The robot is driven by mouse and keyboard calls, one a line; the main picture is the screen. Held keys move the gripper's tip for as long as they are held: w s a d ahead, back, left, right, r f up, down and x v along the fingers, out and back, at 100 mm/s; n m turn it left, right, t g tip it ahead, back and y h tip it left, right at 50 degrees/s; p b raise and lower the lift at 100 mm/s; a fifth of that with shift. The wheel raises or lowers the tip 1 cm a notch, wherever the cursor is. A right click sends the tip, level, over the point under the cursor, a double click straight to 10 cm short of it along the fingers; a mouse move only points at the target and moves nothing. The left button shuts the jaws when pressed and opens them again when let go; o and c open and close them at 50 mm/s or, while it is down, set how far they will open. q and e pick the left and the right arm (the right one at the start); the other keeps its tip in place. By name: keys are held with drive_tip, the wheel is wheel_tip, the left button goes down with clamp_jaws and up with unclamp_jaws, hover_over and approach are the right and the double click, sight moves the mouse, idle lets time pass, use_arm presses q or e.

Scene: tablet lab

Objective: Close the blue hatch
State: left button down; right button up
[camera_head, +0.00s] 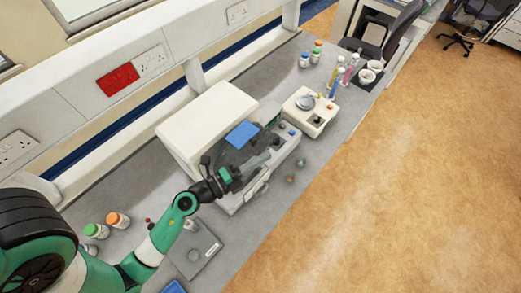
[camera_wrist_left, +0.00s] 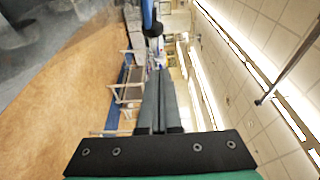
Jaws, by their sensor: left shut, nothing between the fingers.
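The blue hatch (camera_head: 242,134) shows as a small blue panel on top of a white bench machine (camera_head: 205,122), beside a dark, see-through-looking area. I cannot tell its exact angle. My left gripper (camera_head: 266,157) reaches over the machine's front, just below and right of the blue panel in the head view, apart from it in the picture. Its fingers are together and empty; they also show closed in the left wrist view (camera_wrist_left: 160,78). A blue and dark part (camera_wrist_left: 149,18) shows at the top of that view; I cannot tell what it is. My right gripper is in neither view.
A smaller white device (camera_head: 308,112) stands to the right of the machine. Orange- and green-capped jars (camera_head: 118,220) and a flat grey scale (camera_head: 195,248) are at the near left. Tubes and bottles (camera_head: 337,78) stand at the far end. The bench's right edge borders open floor.

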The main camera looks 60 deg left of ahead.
use_arm(q)
drive_tip(key=s+b, duration=0.2)
drive_tip(key=s, duration=0.7)
drive_tip(key=shift+s+d+f, duration=0.15)
drive_tip(key=shift+s, duration=0.05)
drive_tip(key=shift+d, duration=0.1)
